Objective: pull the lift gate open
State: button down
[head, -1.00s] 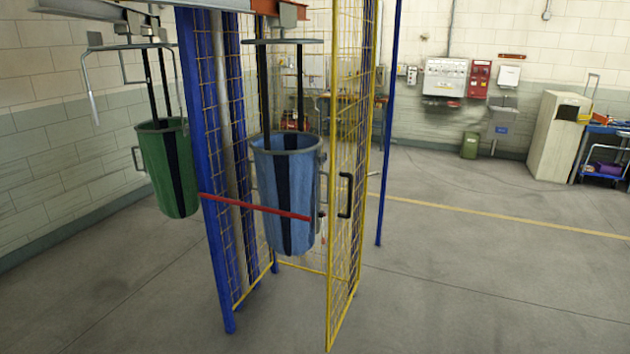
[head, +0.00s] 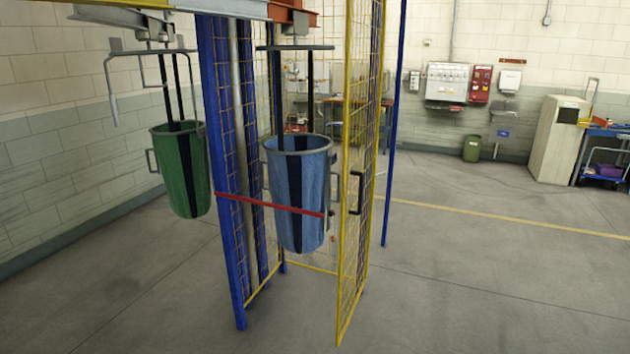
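The lift gate (head: 350,262) is a tall yellow-framed mesh panel, seen nearly edge-on right of the blue bag. It stands swung out toward me from the blue lift frame (head: 226,180). A black handle (head: 356,192) sits on the gate at mid height. A red bar (head: 268,203) runs across the lift's front from the blue post, in front of the blue sling bag (head: 299,195). The blue bag hangs by black straps inside the lift. My gripper is not in view.
A green sling bag (head: 181,170) hangs from the overhead rail (head: 215,8) at the left. Floor right of the gate is clear up to a yellow line (head: 500,217). A green bin (head: 472,148), a beige cabinet (head: 558,140) and a blue cart (head: 603,170) stand farther back.

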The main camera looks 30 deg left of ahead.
aim_at(349, 14)
jog(key=u, duration=1)
jog(key=k, duration=0.95)
jog(key=z, duration=0.05)
jog(key=i, duration=0.65)
jog(key=u, duration=0.05)
